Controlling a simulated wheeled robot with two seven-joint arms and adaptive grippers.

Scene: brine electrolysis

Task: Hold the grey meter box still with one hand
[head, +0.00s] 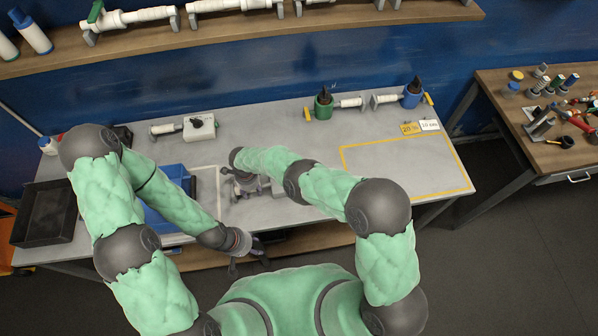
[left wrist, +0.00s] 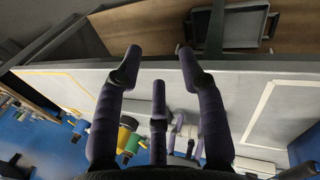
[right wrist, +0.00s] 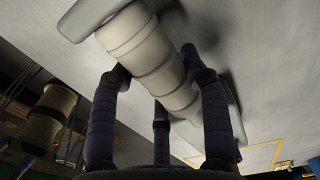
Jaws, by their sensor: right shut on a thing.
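A small pale grey box (head: 199,127) with a dark knob on top stands at the back of the bench in the head view, beside a white ribbed cylinder; it looks like the meter box. My right gripper (head: 245,185) is low over the bench, in front and to the right of that box, apart from it. In the right wrist view my right gripper (right wrist: 155,65) is shut on a white ribbed cylinder (right wrist: 150,50) with grey end plates. My left gripper (head: 250,258) is open and empty before the bench's front edge; it also shows in the left wrist view (left wrist: 158,58).
A blue tray (head: 160,215) lies left on the bench, partly behind my left arm. A black tray (head: 45,212) is at the far left. Green (head: 323,104) and blue (head: 411,95) pots stand at the back. The yellow-outlined area (head: 400,168) at right is clear.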

